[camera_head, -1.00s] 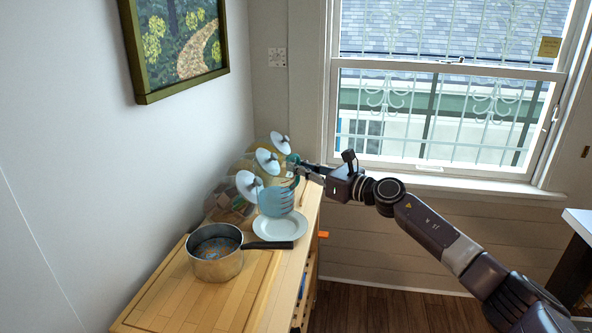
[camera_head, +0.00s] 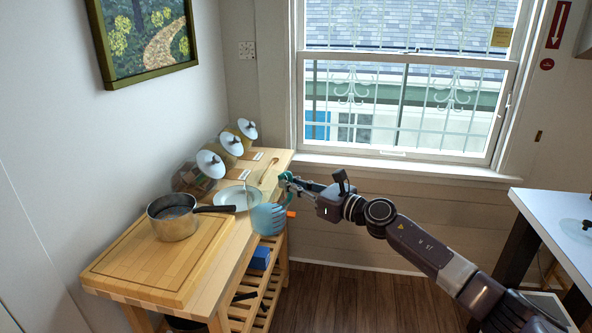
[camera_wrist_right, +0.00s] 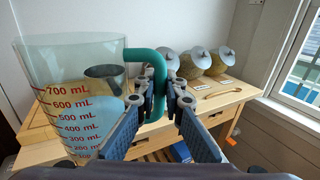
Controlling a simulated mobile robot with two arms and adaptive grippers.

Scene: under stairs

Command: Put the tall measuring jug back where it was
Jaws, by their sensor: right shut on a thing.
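The tall measuring jug (camera_head: 267,220) is clear and bluish with a green handle. In the right wrist view the jug (camera_wrist_right: 72,105) fills the left side, with red mL marks up to 700, and looks roughly upright. My right gripper (camera_head: 286,182) is shut on the handle, which shows between its fingers (camera_wrist_right: 163,92) in the wrist view. In the head view the jug appears in front of the wooden cart's long edge, right of the white plate (camera_head: 228,199). Whether it touches the cart is unclear. My left gripper is out of view.
A saucepan (camera_head: 172,222) stands on a cutting board (camera_head: 150,268) on the cart (camera_head: 262,190). Several lidded jars (camera_head: 231,144) line the wall, with a wooden spoon (camera_head: 268,171) beside them. An orange piece (camera_head: 291,214) sticks out at the cart's side. A white table (camera_head: 545,215) stands right.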

